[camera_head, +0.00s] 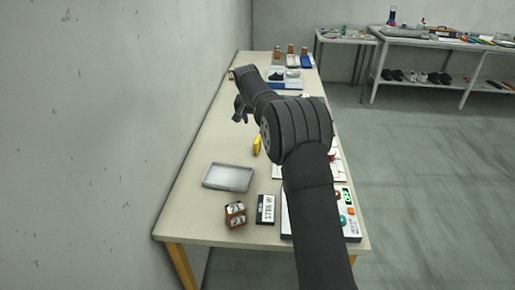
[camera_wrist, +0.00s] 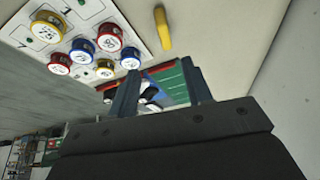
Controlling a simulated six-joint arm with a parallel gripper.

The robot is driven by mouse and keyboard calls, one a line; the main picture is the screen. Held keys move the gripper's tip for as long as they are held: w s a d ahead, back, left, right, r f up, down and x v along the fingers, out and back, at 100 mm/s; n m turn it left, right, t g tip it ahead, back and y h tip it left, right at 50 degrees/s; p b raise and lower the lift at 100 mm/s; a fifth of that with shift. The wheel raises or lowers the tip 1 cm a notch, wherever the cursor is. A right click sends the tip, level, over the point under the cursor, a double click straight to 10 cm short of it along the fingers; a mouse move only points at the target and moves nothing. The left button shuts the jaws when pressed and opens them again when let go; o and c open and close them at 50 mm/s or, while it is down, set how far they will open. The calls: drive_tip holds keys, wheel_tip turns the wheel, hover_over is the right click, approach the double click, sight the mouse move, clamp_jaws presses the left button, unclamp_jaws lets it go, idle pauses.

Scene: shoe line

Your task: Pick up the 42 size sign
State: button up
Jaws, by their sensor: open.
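A small brown block (camera_head: 235,214) with white number labels stands on the near part of the table in the head view. Its digits are too small to read for sure, so I cannot tell whether it is the 42 size sign. A black and white sign reading WHITE (camera_head: 265,209) lies just right of it. My gripper (camera_head: 241,112) is open and empty above the table, well beyond both. In the wrist view my gripper (camera_wrist: 160,80) has its two fingers apart, with a tray holding dark items visible between them. Neither the brown block nor the WHITE sign shows there.
A grey tray (camera_head: 228,177) lies behind the brown block. A yellow object (camera_head: 257,145) lies farther back; it also shows in the wrist view (camera_wrist: 162,30). Several numbered round pieces stand on a white board (camera_wrist: 88,15). A wall runs along the left.

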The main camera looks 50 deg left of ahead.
sight(257, 147)
drive_tip(key=x, duration=0.9)
drive_tip(key=s+x, duration=0.1)
drive_tip(key=x, duration=0.3)
drive_tip(key=shift+w+d+f, duration=0.1)
drive_tip(key=shift+d+f, duration=0.15)
drive_tip(key=shift+f, duration=0.15)
drive_tip(key=shift+a+x, duration=0.15)
drive_tip(key=shift+x, duration=1.35)
drive_tip(key=shift+a+x, duration=0.1)
drive_tip(key=shift+x, duration=1.35)
clamp_jaws()
